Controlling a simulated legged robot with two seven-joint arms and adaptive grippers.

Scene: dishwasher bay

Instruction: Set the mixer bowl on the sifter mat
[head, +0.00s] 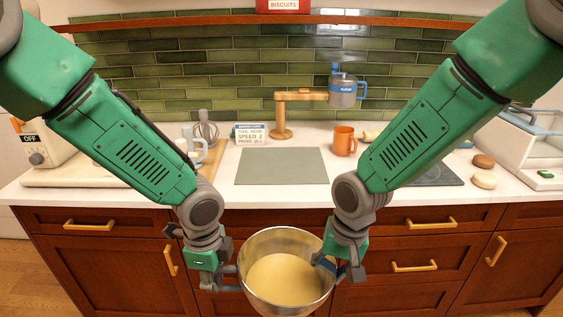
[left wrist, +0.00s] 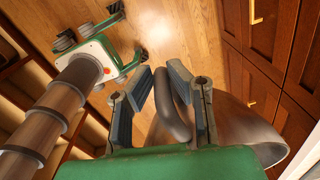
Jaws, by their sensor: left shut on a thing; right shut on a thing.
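The mixer bowl (head: 262,243) is steel and holds a pale yellow mixture. It is in front of the counter's drawers, below the countertop. My left gripper (head: 232,278) is shut at the bowl's left side. In the left wrist view, its fingers (left wrist: 165,100) close around a grey curved handle beside the bowl wall (left wrist: 240,122). My right gripper (head: 338,268) is shut at the bowl's right side; its grip is partly hidden. The sifter mat (head: 282,166), a flat grey-green rectangle, lies bare on the countertop beyond the bowl.
Behind the mat stand a wooden stand (head: 282,118) with a blue-grey sifter (head: 344,92) on its arm, a sign (head: 251,134) and an orange mug (head: 344,141). The counter's front edge (head: 270,204) lies between bowl and mat.

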